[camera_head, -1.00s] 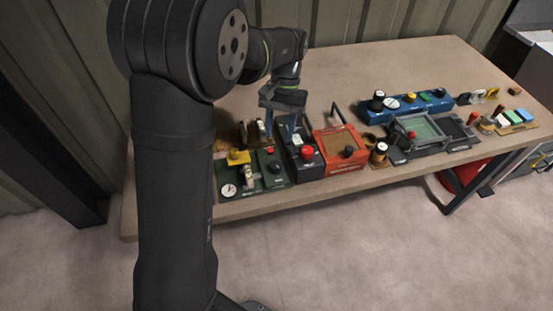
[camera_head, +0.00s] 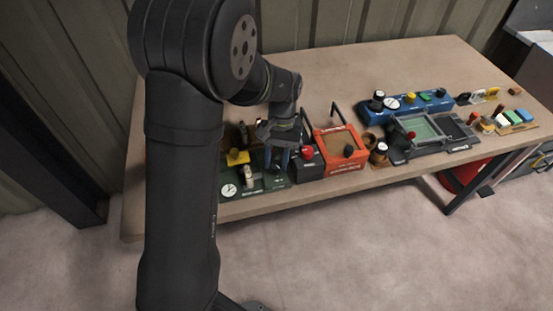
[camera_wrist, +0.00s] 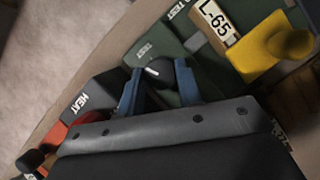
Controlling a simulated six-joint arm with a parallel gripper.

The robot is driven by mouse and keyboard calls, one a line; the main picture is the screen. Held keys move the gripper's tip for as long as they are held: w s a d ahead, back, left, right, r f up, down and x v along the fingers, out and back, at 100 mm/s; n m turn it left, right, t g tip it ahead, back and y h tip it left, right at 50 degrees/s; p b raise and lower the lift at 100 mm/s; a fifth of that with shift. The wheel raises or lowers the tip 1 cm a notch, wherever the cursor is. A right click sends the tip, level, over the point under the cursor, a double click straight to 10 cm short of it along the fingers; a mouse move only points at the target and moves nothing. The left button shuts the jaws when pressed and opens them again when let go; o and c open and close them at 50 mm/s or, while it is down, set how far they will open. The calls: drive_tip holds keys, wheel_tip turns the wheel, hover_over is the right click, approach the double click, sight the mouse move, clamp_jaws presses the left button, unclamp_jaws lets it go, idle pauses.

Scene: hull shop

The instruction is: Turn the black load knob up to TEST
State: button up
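The black load knob (camera_wrist: 157,70), round with a white pointer mark, sits on the green panel (camera_wrist: 146,50) in the wrist view, close to a white TEST label. My gripper (camera_wrist: 160,78) has a blue finger on each side of the knob. The fingers look spread, with a narrow gap to the knob; I cannot tell whether either touches it. In the head view my gripper (camera_head: 279,162) points down over the right part of the green panel (camera_head: 240,205) and hides the knob there.
A dark box marked HEAT (camera_wrist: 88,98) with a red button (camera_head: 308,152) stands close beside my gripper. An orange box (camera_head: 338,140) is further right. A yellow knob (camera_wrist: 278,52), an L-65 plate (camera_wrist: 217,25) and a gauge (camera_head: 229,190) are on the other side.

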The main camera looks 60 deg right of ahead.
drive_tip(key=shift+c, duration=1)
drive_tip(key=shift+s+m+t, duration=0.1)
drive_tip(key=shift+m+t, duration=0.5)
drive_tip(key=shift+m, duration=1.1)
drive_tip(key=o, duration=0.7)
drive_tip(key=v, duration=1.7)
drive_tip(key=shift+d+r, duration=0.15)
drive_tip(key=shift+d, duration=0.15)
